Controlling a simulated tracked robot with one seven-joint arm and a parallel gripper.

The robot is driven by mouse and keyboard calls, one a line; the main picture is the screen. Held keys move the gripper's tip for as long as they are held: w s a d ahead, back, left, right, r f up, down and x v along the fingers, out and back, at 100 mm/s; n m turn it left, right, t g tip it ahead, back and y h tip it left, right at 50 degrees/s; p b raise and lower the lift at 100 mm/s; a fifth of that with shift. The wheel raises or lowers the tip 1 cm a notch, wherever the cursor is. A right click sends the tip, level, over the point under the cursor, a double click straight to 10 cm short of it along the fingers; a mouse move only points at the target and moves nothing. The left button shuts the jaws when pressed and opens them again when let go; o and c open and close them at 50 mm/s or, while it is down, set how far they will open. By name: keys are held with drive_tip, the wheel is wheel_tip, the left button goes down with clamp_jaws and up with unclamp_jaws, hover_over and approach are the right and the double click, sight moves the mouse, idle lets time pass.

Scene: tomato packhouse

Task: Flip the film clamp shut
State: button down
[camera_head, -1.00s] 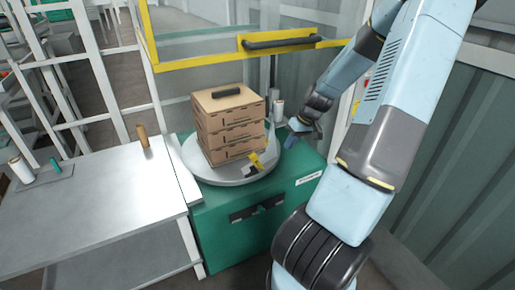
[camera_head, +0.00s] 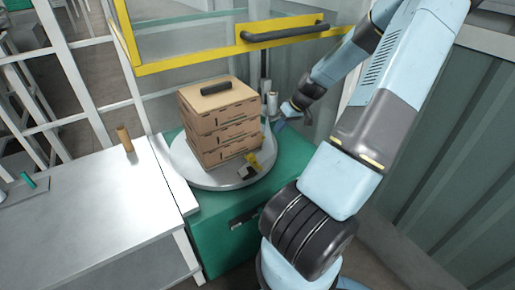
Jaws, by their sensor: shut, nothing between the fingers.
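The film clamp, with a yellow flap (camera_head: 254,160) on a small dark base (camera_head: 246,172), sits at the front right rim of the round grey turntable (camera_head: 207,182). The yellow flap looks raised and tilted. A stack of brown cartons (camera_head: 220,120) stands on the turntable just behind the clamp. My gripper (camera_head: 278,126) is shut and empty, with bluish tips, behind and to the right of the clamp near the turntable's right rim. It appears apart from the clamp; its exact height is hard to tell.
A yellow-framed guard with a dark handle (camera_head: 286,31) is behind. A metal table (camera_head: 90,215) with a brown cylinder (camera_head: 125,138) is at left. The green machine base (camera_head: 225,235) lies below.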

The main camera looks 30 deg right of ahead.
drive_tip(key=shift+w+a, duration=0.15)
drive_tip(key=s+a+x, duration=0.1)
drive_tip(key=a+x, duration=0.1)
drive_tip(key=x, duration=1)
drive_tip(key=shift+a, duration=0.4)
